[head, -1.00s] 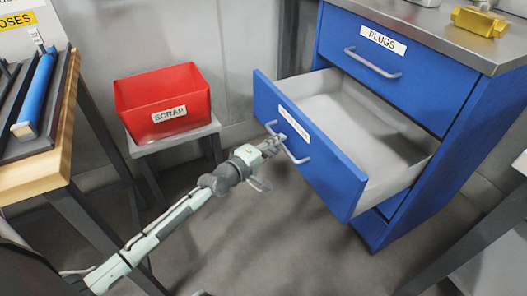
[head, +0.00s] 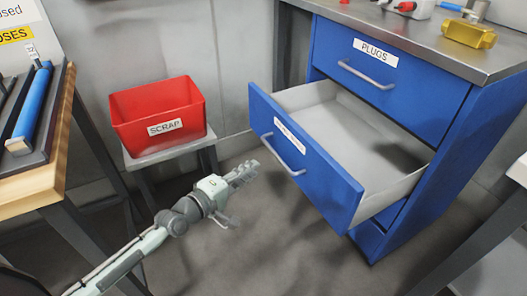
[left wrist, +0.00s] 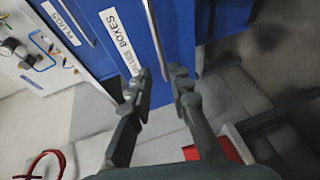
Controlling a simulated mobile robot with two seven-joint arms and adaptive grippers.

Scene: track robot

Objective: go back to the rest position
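My left gripper (head: 246,170) is in the middle of the head view, in front of the open drawer (head: 305,160) and apart from its handle (head: 285,156). In the left wrist view its two fingers (left wrist: 160,78) stand apart with nothing between them, so it is open and empty. My right gripper is not in view.
A red SCRAP bin (head: 158,112) stands on a small grey stand (head: 170,150) to the left. A wooden-edged table (head: 45,180) is at far left. The PLUGS drawer (head: 375,52) above is shut. A yellow part (head: 468,34) lies on the cabinet top. The floor between is clear.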

